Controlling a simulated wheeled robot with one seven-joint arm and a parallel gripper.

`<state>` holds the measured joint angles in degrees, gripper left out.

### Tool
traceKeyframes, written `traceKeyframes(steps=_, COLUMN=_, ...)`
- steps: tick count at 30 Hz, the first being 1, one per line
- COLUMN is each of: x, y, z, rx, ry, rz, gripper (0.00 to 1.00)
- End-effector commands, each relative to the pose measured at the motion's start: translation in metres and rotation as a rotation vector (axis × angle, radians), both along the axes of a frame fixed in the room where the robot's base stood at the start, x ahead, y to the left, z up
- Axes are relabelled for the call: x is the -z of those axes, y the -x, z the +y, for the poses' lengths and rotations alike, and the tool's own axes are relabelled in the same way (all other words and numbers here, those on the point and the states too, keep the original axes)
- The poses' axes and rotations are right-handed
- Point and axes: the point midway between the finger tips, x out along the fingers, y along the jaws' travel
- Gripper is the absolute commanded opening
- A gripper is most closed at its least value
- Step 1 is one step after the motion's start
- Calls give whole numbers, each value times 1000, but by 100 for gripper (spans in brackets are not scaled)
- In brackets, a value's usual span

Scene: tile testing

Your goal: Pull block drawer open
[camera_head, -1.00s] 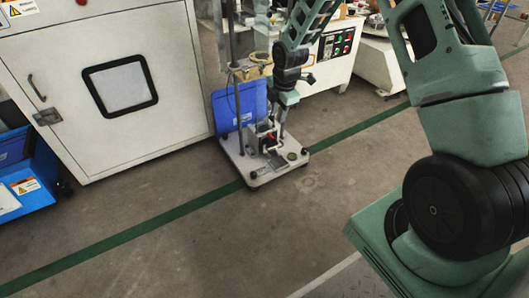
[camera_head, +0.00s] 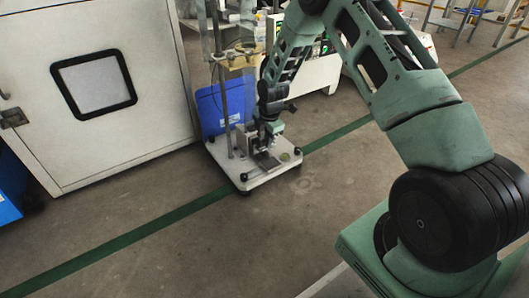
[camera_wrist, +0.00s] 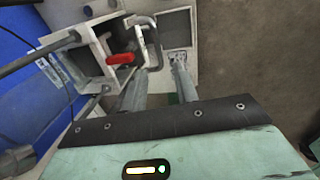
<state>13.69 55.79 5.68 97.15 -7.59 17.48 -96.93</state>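The block drawer unit (camera_wrist: 95,52), a pale metal box, stands on the white base plate of the test stand (camera_head: 262,178). In the wrist view its open front shows a red part (camera_wrist: 119,59) and a curved metal handle (camera_wrist: 155,32). My gripper (camera_wrist: 160,70) is open, its two fingers apart. The handle's near end lies close to the gap between the fingertips; I cannot tell whether they touch. In the head view my gripper (camera_head: 270,142) points down at the unit and hides part of it.
A blue panel (camera_head: 210,108) stands behind the stand, and upright metal rods rise beside my wrist. A white cabinet (camera_head: 150,130) is to the left. The floor (camera_head: 230,250) in front is clear.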

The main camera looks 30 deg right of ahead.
Motion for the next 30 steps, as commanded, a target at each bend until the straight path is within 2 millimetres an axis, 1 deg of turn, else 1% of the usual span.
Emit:
traceKeyframes(steps=1, x=15, y=-1, z=0, rx=-1, ry=0, rz=1, gripper=30)
traceKeyframes(steps=6, x=31, y=-5, z=0, rx=0, ry=0, rz=0, gripper=30)
traceKeyframes(steps=10, x=37, y=-6, z=0, rx=0, ry=0, rz=0, gripper=30)
traceKeyframes(steps=19, x=37, y=-6, z=0, rx=0, ry=0, rz=0, gripper=30)
traceKeyframes(steps=22, x=37, y=-6, z=0, rx=0, ry=0, rz=0, gripper=2)
traceKeyframes(steps=23, x=37, y=-6, z=0, rx=0, ry=0, rz=0, gripper=0)
traceKeyframes(steps=30, x=35, y=-6, z=0, rx=-1, ry=0, rz=2, gripper=0)
